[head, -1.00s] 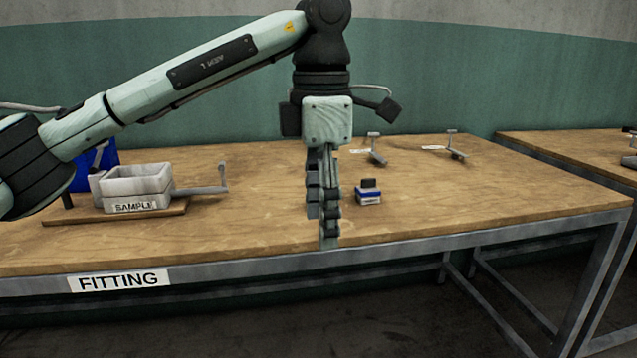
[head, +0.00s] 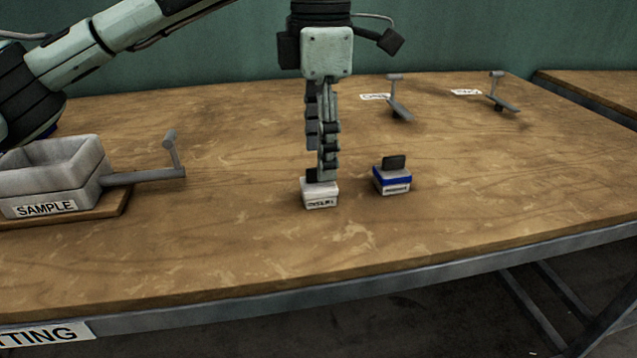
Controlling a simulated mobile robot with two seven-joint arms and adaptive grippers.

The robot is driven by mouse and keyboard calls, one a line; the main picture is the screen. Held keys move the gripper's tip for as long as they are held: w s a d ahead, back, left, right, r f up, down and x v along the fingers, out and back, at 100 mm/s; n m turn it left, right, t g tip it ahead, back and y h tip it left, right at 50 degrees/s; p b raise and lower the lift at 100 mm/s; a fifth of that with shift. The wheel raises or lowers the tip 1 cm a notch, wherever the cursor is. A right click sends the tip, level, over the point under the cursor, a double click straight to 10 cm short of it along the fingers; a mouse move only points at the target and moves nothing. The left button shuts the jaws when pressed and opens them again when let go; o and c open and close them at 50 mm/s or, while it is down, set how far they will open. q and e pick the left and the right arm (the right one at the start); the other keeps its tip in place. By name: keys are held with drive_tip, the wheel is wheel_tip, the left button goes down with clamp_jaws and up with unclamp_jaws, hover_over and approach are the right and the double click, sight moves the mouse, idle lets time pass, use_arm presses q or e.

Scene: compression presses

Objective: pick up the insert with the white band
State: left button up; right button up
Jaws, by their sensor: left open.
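The insert with the white band (head: 319,197) stands upright on the wooden table, a pale block with a small label on its front. Its dark top tab is partly hidden by my left gripper. My left gripper (head: 325,172) points straight down with its fingertips at the tab, seen nearly edge-on. It is open, and I cannot tell whether the fingers stand around the tab or in front of it. A second insert with a blue band (head: 392,181) and a dark tab stands just to the right. My right gripper is out of view.
A grey open box labelled SAMPLE (head: 84,183), with a handle reaching right, sits on a wooden board at the left. Two small grey levers (head: 399,102) (head: 502,95) with paper labels stand at the back right. The table front (head: 300,270) is clear.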

sight(319, 185)
use_arm(q)
wheel_tip(319, 185, down, 5)
drive_tip(key=shift+a+p, duration=0.1)
drive_tip(key=shift+p, duration=0.2)
drive_tip(key=shift+r, duration=0.1)
clamp_jaws()
